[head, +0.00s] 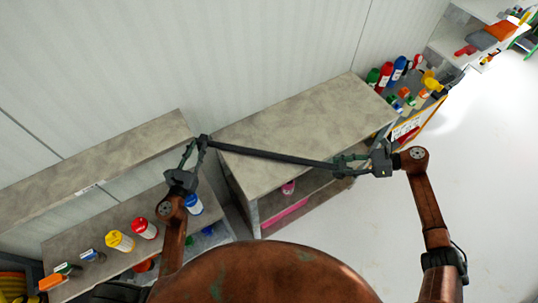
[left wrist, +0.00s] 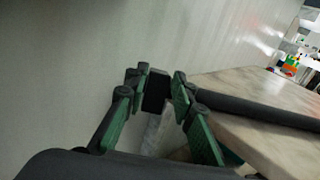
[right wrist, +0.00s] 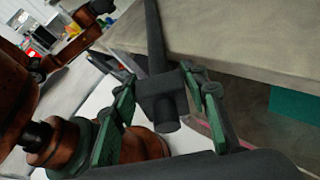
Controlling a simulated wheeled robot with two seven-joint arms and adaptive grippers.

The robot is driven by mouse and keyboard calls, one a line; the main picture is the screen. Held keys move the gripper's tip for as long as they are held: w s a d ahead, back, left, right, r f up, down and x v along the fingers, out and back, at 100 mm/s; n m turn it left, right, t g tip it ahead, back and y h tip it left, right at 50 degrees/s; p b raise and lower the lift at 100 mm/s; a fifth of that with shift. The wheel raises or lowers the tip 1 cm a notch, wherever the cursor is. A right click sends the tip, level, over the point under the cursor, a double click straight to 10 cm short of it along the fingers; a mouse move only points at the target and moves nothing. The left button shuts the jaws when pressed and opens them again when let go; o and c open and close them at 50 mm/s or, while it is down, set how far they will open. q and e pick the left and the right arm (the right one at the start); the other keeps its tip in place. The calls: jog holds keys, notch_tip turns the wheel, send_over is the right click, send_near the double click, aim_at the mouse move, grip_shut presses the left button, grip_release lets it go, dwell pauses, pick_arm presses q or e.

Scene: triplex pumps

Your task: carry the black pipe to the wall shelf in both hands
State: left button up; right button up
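The black pipe (head: 270,155) spans between my two grippers, over the front edge of the grey workbench. My left gripper (head: 197,150) is shut on its left end; in the left wrist view the fingers close around a dark end block (left wrist: 156,92). My right gripper (head: 352,164) is shut on its right end; in the right wrist view the fingers flank the pipe's thicker end fitting (right wrist: 162,97). A long grey wall shelf (head: 90,165) runs along the wall at the left, beside my left gripper. Finger contact is partly hidden.
The grey workbench (head: 300,130) has a bare top. A lower counter (head: 105,222) at the left holds several bottles. Red, blue and green bottles (head: 386,74) stand beyond the bench at the right. The white floor at the right is open.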

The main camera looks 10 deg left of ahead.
pick_arm(q)
grip_shut()
pick_arm(e)
jog(key=c, duration=0.6)
grip_shut()
jog(key=shift+r, duration=0.1)
